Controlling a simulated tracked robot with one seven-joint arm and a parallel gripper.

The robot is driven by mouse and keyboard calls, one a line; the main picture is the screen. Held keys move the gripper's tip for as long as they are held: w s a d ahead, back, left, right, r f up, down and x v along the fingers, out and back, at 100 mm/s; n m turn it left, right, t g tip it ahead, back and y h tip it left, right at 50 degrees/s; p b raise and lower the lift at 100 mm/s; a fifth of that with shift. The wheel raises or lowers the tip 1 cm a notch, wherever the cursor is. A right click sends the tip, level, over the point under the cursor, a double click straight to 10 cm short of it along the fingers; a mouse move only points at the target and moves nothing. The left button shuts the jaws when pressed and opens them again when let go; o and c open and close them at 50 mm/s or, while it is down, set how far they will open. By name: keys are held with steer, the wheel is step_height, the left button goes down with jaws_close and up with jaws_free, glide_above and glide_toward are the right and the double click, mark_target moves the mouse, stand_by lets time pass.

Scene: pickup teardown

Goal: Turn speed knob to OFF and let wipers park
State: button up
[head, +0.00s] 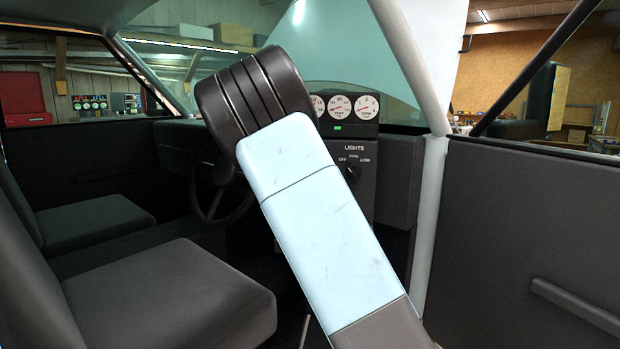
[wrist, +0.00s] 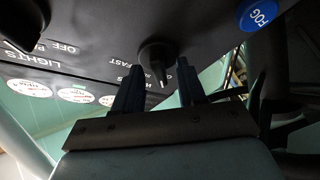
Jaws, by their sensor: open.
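The speed knob (wrist: 154,52) is a dark round knob on the dash panel in the wrist view. A light pointer mark on it points toward the bottom of that picture. "FAST" shows to its left; other lettering is partly hidden by my fingers. My gripper (wrist: 159,84) is open, with one finger on each side below the knob. The fingers look apart from the knob, though depth is hard to tell. In the head view my arm hides the gripper and the speed knob. I cannot make out the wipers in either view.
The lights knob (head: 352,174) sits on the same panel, below the gauges (head: 339,107). A blue FOG button (wrist: 259,14) is beside the speed knob. The steering wheel (head: 213,190), seat (head: 170,295) and door panel (head: 535,240) border my arm.

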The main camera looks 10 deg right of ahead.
steer(key=v, duration=1.3)
steer(key=shift+d, duration=0.1)
steer(key=s+d+f+m+g+y, duration=0.25)
steer(key=s+d+m+g, duration=0.2)
steer(key=g, duration=0.25)
steer(key=s+a+r+g, duration=0.1)
steer(key=s+g, duration=0.2)
steer(key=s, duration=0.7)
steer(key=s+a+r+m+g, duration=0.1)
steer(key=s+r+g, duration=0.1)
steer(key=s, duration=0.8)
steer(key=s+a+r+m+g, duration=0.1)
steer(key=s+r+g, duration=0.1)
steer(key=s, duration=0.9)
steer(key=shift+r+g+y, duration=0.2)
steer(key=shift+g+y, duration=0.25)
steer(key=shift+g, duration=0.35)
